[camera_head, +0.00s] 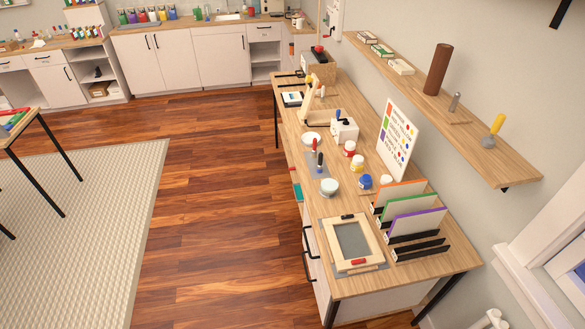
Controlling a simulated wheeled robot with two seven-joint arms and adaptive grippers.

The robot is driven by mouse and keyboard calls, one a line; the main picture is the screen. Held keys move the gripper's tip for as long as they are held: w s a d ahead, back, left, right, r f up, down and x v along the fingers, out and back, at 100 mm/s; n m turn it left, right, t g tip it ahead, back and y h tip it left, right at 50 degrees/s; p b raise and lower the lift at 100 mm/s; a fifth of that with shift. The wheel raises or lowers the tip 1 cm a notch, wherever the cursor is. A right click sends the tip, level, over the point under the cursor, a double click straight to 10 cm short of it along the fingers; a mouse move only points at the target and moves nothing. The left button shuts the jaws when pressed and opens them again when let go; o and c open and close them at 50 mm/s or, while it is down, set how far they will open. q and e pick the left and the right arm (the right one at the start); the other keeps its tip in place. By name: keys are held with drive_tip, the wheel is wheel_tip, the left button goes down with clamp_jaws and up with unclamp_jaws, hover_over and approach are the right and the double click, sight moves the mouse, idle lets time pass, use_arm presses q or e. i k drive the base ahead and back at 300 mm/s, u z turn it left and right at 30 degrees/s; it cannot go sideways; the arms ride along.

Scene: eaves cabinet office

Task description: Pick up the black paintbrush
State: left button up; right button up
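A small slim tool with a dark handle (320,158) stands or lies on a grey mat on the wooden workbench (290,150). It may be the black paintbrush, but it is too small to tell. A similar tool with a red handle (314,145) is just behind it. Neither of my grippers shows in the head view.
A white bowl (329,187) and several paint jars, one blue-lidded (365,181), stand near the mat. A framed screen (352,241) and a rack with coloured boards (417,224) fill the bench's near end. A wall shelf (465,129) overhangs at right. Wooden floor (215,200) left of the bench is clear.

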sight(319, 169)
drive_tip(key=u, duration=1.1)
drive_tip(key=i, duration=3.4)
drive_tip(key=z, duration=1.95)
